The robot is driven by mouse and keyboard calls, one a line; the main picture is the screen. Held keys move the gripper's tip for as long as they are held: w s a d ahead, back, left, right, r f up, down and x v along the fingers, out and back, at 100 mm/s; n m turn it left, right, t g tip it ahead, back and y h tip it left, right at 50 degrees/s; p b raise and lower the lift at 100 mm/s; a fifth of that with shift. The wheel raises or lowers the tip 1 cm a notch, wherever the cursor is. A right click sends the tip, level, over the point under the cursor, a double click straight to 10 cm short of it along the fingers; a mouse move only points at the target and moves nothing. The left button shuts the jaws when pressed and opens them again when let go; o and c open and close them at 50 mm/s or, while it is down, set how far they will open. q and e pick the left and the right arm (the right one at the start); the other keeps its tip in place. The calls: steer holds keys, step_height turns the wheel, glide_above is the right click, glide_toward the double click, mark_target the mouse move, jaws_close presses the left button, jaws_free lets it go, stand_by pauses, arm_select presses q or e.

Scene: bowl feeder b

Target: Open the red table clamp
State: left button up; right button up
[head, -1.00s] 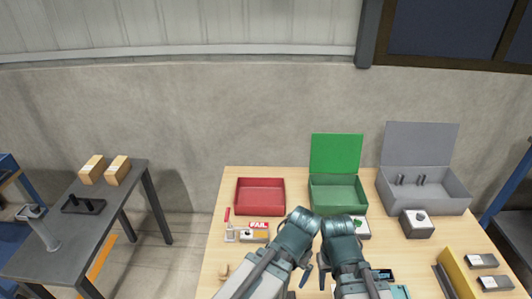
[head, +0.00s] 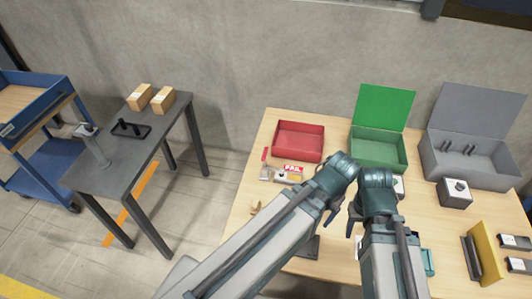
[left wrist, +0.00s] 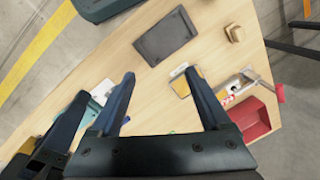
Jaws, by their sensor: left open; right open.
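The red table clamp stands at the left edge of the wooden table in the head view. Its red handle (head: 265,154) sticks up behind its small metal body (head: 266,173). In the left wrist view its red handle (left wrist: 279,93) shows at the right, beyond my left fingers. My left gripper (left wrist: 164,98) is open and empty above the table. In the head view, my left gripper (head: 333,211) is to the right of the clamp and apart from it. My right gripper (head: 354,222) is open, close beside the left one; its fingertips are partly hidden by the arm.
A FAIL box (head: 292,170) sits right of the clamp. Behind are a red bin (head: 298,157), an open green box (head: 378,165) and an open grey box (head: 465,175). A dark flat plate (head: 308,247) and a small wooden piece (head: 255,207) lie nearer the front.

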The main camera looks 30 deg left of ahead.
arm_select(q)
steer(key=w+a+n, duration=0.1)
steer(key=w+a, duration=0.1)
steer(key=w, duration=0.2)
steer(key=w+a+f+n+t+y+b, duration=0.1)
steer(key=w+a, duration=0.2)
steer(key=w, duration=0.2)
steer(key=w+a+n+y+b, duration=0.1)
steer(key=w+a+n, duration=0.1)
steer(key=w, duration=0.2)
steer(key=shift+w+a+f+t, duration=0.2)
steer(key=shift+f+t, duration=0.1)
steer(key=shift+t, duration=0.1)
steer(key=c, duration=0.7)
steer(key=w+a+n+y, duration=0.1)
steer(key=w+a, duration=0.2)
steer(key=w+a+n+b, duration=0.1)
steer(key=w+a, duration=0.2)
steer(key=w+a+n+t+y+b, duration=0.1)
steer(key=w+a, duration=0.2)
steer(key=shift+w+r+y, duration=0.15)
steer(key=shift+r+y, duration=0.15)
steer(key=shift+r, duration=0.05)
jaws_close()
steer(key=shift+w+a+r, duration=0.15)
steer(key=shift+w+a, duration=0.05)
steer(key=shift+a, duration=0.1)
